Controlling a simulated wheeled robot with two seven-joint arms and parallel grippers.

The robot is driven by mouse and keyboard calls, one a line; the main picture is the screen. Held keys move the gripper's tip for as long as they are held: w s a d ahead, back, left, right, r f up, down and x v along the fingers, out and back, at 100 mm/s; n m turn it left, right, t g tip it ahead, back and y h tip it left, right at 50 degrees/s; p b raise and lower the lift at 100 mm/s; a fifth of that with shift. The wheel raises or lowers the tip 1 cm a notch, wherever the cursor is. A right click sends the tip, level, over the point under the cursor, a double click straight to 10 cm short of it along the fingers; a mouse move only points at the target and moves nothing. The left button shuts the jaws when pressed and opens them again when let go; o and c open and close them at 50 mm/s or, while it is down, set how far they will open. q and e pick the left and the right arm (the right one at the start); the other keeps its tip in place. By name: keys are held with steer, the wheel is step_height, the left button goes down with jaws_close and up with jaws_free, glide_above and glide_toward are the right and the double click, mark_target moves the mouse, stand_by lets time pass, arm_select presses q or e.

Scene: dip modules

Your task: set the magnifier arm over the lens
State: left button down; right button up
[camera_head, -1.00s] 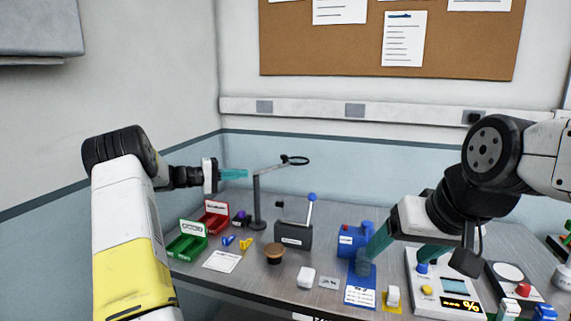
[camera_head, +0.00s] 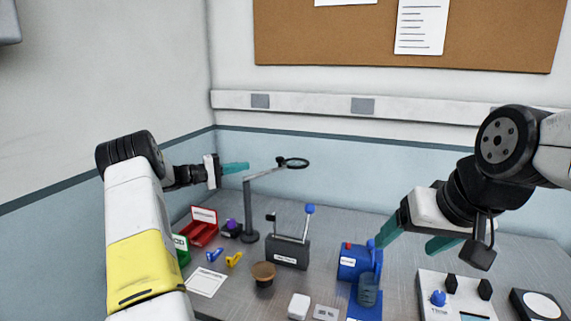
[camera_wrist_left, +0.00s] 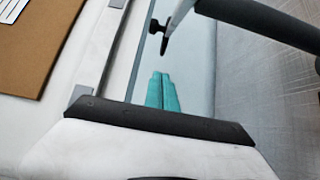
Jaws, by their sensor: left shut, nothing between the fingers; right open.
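The magnifier stands at the back of the table: a grey post (camera_head: 249,212) with an arm (camera_head: 264,173) reaching right to a black-rimmed ring (camera_head: 293,163). My left gripper (camera_head: 246,168) is shut and empty beside the top of the post, near the arm's left end; I cannot tell whether it touches. In the left wrist view its teal fingers (camera_wrist_left: 162,92) are together, with a dark bar (camera_wrist_left: 262,22) crossing the upper right. My right gripper (camera_head: 412,246) is open and empty, above and right of a blue device. I cannot tell which object is the lens the task names.
A grey box with a blue-knobbed lever (camera_head: 288,251) stands right of the post. Red (camera_head: 200,232) and green (camera_head: 182,250) bins are at left. A brown round piece (camera_head: 263,274) lies in front. The blue device (camera_head: 354,262) and a white control panel (camera_head: 452,295) are at right.

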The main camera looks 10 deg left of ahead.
arm_select(q)
steer(key=w+d, duration=0.3)
steer(key=d, duration=0.8)
stand_by(0.3)
steer(key=shift+d, duration=0.15)
